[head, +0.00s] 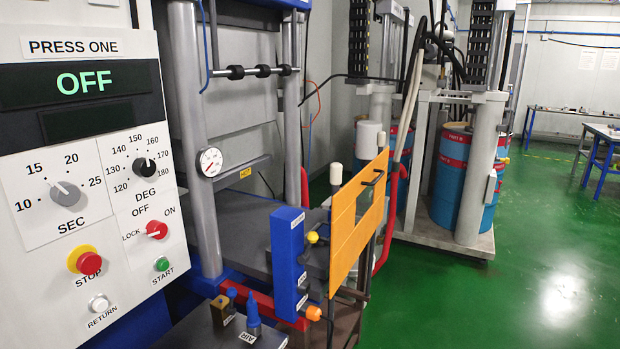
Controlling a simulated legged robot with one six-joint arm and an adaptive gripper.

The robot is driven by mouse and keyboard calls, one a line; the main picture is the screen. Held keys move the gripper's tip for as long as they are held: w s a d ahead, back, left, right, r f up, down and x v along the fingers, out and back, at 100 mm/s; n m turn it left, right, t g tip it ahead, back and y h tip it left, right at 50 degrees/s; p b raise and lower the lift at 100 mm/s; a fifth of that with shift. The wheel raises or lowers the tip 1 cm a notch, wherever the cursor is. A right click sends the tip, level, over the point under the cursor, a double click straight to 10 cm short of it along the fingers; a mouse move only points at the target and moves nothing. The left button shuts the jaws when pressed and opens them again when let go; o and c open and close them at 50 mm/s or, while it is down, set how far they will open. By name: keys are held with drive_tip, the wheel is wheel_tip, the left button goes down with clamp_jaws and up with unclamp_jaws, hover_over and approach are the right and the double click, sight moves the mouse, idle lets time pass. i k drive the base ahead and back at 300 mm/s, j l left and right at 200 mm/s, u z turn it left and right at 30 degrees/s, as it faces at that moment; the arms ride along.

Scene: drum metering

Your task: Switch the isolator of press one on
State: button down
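The press one control panel (75,150) fills the left side of the head view, and its sign reads PRESS ONE. The isolator (157,229) is a red rotary knob low on the panel's right side, with LOCK, OFF and ON marked around it. Its pale pointer mark appears to lie toward LOCK on the left, though it is small. The display (84,83) above shows OFF in green letters. My gripper is not in view, and nothing covers the knob.
Near the isolator are the red stop button (88,263), green start button (162,264), white return button (99,303), SEC dial (65,193) and DEG dial (144,165). The press (245,215) with its orange guard (347,243) stands right of the panel. Green floor (480,300) is clear at right.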

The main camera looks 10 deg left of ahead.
sight(154, 229)
drive_tip(key=u, duration=2.1)
